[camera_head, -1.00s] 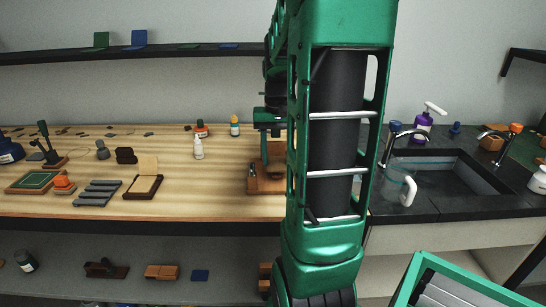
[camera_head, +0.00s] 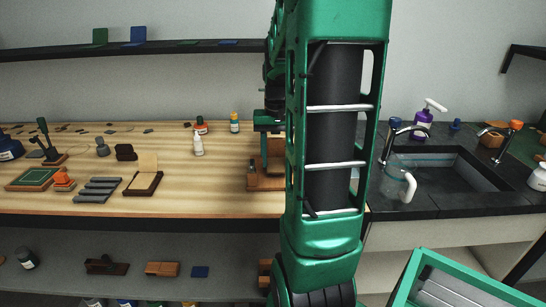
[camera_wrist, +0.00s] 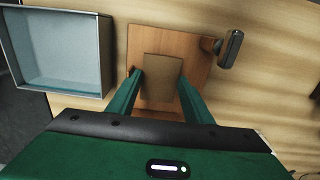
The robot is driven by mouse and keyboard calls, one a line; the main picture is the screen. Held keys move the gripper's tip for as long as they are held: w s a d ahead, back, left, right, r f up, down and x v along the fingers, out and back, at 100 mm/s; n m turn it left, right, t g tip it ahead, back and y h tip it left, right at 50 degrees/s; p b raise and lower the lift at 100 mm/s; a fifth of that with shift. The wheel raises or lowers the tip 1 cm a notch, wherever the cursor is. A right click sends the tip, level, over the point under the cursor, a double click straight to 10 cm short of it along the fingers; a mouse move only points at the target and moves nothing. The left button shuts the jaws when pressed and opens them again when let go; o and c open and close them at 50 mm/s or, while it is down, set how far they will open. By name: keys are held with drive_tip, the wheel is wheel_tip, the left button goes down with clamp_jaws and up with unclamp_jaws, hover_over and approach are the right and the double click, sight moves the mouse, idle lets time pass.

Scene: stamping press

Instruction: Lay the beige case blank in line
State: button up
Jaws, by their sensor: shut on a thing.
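In the wrist view, my gripper (camera_wrist: 160,78) has its two green fingers on either side of a flat, tan-beige rectangular blank (camera_wrist: 162,72), shut on it. The blank is over a larger orange-brown wooden board (camera_wrist: 195,48); I cannot tell whether it touches the board.
In the wrist view, a dark handle (camera_wrist: 230,48) juts from the board's right side and an open grey box (camera_wrist: 103,55) lies to the left. In the head view, a dark brown case with a beige flap (camera_head: 146,162), grey slats (camera_head: 98,190) and bottles stand left on the bench.

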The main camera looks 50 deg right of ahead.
drive_tip(key=shift+f, duration=0.3)
drive_tip(key=o, duration=1)
drive_tip(key=shift+c, duration=1)
drive_tip(key=shift+r, duration=3.55)
